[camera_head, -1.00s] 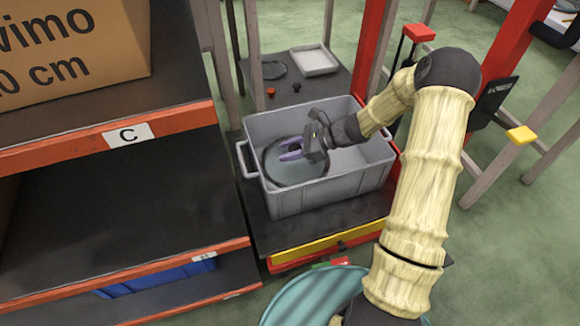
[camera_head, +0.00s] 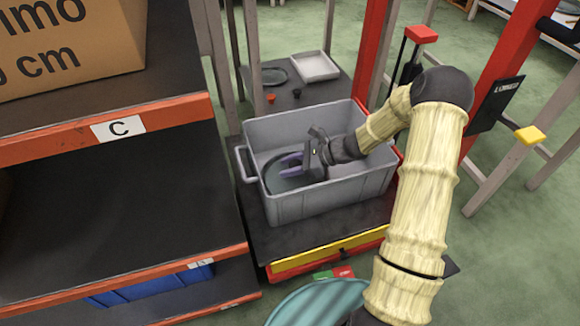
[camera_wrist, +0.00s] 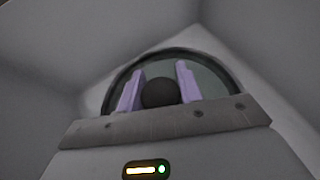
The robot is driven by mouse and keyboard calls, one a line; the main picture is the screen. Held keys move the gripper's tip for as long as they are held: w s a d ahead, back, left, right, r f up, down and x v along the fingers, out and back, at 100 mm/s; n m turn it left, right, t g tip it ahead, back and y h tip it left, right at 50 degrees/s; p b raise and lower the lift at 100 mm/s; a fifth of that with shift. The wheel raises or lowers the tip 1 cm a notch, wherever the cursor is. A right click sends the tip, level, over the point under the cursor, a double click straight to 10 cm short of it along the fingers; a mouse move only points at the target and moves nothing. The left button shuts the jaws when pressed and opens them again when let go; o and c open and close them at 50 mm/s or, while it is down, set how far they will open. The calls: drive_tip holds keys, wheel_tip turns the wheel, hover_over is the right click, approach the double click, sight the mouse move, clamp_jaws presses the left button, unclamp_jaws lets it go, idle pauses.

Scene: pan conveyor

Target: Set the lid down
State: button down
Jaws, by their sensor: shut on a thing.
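The lid (camera_head: 284,184) is round, with a dark rim and a grey-green, glassy middle. It is inside the grey bin (camera_head: 325,202), toward the bin's left end, low between the walls. My gripper (camera_head: 290,162) has purple fingers and reaches into the bin over the lid. In the wrist view the gripper (camera_wrist: 159,92) is shut on the dark round knob (camera_wrist: 160,94) of the lid, one finger on each side. The lid's rim (camera_wrist: 165,52) arches behind the fingers. Whether the lid touches the bin floor cannot be told.
The bin stands on a dark platform (camera_head: 290,238) with a yellow front edge. An orange-edged shelf (camera_head: 110,215) is close on the left. Behind the bin, a dark surface holds a white tray (camera_head: 315,66) and another round dark-rimmed item (camera_head: 274,76). A red post (camera_head: 372,60) rises behind my arm.

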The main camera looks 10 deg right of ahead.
drive_tip(key=c, duration=0.9)
unclamp_jaws()
drive_tip(key=shift+f, duration=0.1)
drive_tip(key=shift+d+r, duration=0.15)
drive_tip(key=shift+r, duration=0.2)
drive_tip(key=p+v, duration=0.7)
drive_tip(key=v, duration=0.3)
drive_tip(key=shift+s+d+r, duration=0.1)
drive_tip(key=shift+d+r, duration=0.05)
drive_tip(key=shift+d, duration=0.05)
drive_tip(key=shift+s+d+r, duration=0.1)
drive_tip(key=shift+d, duration=0.4)
